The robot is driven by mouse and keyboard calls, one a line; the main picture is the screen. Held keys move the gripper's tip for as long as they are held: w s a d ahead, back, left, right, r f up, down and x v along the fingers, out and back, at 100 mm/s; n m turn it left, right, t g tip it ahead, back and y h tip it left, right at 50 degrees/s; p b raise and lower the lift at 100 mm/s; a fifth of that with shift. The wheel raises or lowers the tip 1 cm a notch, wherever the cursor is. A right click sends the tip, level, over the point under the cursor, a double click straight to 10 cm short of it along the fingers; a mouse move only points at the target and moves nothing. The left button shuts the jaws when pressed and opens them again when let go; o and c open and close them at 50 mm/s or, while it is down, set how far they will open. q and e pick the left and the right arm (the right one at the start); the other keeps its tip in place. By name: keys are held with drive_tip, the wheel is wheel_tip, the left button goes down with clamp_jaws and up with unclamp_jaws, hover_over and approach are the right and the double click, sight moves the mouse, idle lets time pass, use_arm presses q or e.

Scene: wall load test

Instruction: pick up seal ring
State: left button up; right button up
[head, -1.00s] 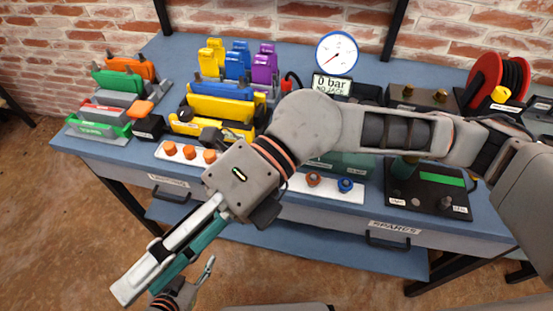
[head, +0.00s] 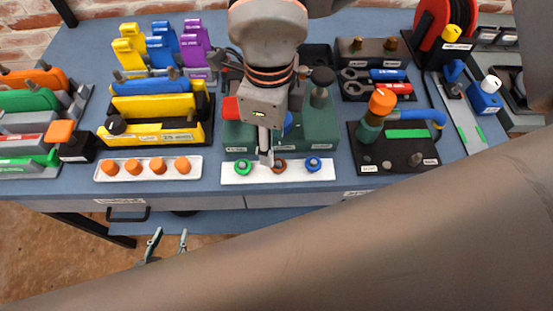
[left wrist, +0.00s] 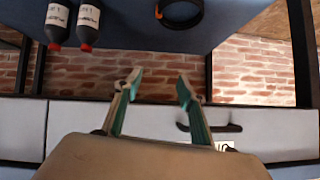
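A white strip tray (head: 297,178) on the bench holds a green ring (head: 243,167), a brown-orange ring (head: 280,166) and a blue ring (head: 314,164). My right gripper (head: 266,160) points down over this tray, between the green and brown-orange rings. Its fingers look like one narrow column from here, so I cannot tell its opening or whether it touches a ring. My left gripper (head: 168,241) is low in front of the bench, with fingers apart. In the left wrist view it (left wrist: 158,86) is open and empty, facing the drawer fronts.
Behind the tray stands a green block fixture (head: 322,130). To its left is a white tray of orange caps (head: 158,166); to its right a black plate (head: 395,150) with an orange-topped post. My own arm crosses the lower right of the head view.

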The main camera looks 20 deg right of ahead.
sight(278, 164)
drive_tip(key=f, duration=0.1)
drive_tip(key=s+f, duration=0.1)
drive_tip(key=f, duration=0.1)
drive_tip(key=d+f, duration=0.1)
drive_tip(key=f, duration=0.1)
drive_tip(key=shift+s, duration=0.2)
drive_tip(key=shift+w+a+f, duration=0.1)
drive_tip(key=shift+f, duration=0.35)
drive_tip(key=c, duration=0.6)
